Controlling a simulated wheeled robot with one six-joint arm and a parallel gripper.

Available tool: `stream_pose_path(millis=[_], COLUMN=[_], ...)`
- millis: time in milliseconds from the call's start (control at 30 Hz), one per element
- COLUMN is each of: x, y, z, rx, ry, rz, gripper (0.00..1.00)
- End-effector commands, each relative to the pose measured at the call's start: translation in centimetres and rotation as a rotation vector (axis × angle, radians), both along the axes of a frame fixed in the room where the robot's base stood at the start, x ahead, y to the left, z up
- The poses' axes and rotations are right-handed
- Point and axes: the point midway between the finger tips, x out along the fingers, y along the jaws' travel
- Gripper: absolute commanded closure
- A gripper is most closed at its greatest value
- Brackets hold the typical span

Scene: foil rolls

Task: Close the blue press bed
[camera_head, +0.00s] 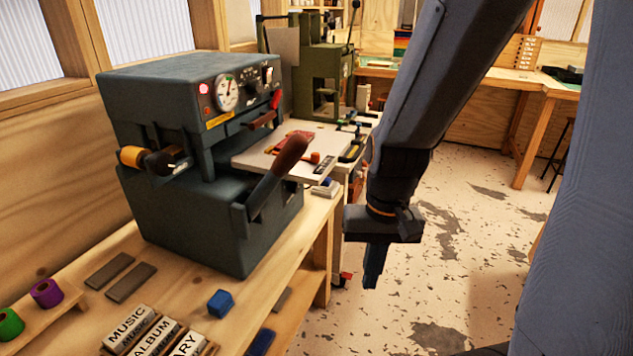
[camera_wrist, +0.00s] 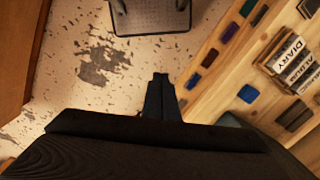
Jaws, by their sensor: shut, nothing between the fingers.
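The blue-grey press (camera_head: 190,215) stands on the wooden bench at left in the head view, with a dial and a red light on its front. Its pale flat bed (camera_head: 252,160) sticks out to the right, slid out of the press body. A reddish block (camera_head: 291,142) and small pieces lie on the bed. A lever with a brown handle (camera_head: 290,155) crosses in front of the bed. My gripper (camera_head: 372,282) is shut and empty, pointing down over the floor to the right of the bench, apart from the bed. Its shut fingers (camera_wrist: 161,82) show in the wrist view.
A green press (camera_head: 322,75) stands behind. On the bench are labelled blocks (camera_head: 135,325), a blue block (camera_head: 220,303), grey bars (camera_head: 125,277) and foil rolls (camera_head: 46,292). A stool-like seat (camera_wrist: 150,15) shows at the wrist view's top. The speckled floor (camera_head: 470,240) at right is clear.

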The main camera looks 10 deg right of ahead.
Motion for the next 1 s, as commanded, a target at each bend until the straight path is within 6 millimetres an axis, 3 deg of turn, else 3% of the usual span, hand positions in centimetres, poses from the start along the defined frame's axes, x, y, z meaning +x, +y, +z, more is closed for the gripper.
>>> stream_pose_path(millis=[133, 233, 367, 500, 633, 800, 900, 1000], x=[-2.4, -2.4, 0.4, 5.0, 8.4, 10.3, 10.7, 11.2], y=[-0.2, 0.8, 1.3, -1.2, -5.4, -9.6, -10.4, -9.8], z=[-1.3, -0.7, 1.5, 4.9, 7.7, 9.9, 10.5, 10.6], rx=[0.184, 0.373, 0.672, 1.033, 1.327, 1.555, 1.604, 1.611], ry=[0.226, 0.382, 0.544, 0.652, 0.682, 0.676, 0.671, 0.673], rz=[-0.392, -0.674, -1.002, -1.268, -1.41, -1.481, -1.49, -1.49], gripper=[1.0, 1.0, 1.0, 1.0, 1.0, 1.0, 1.0, 1.0])
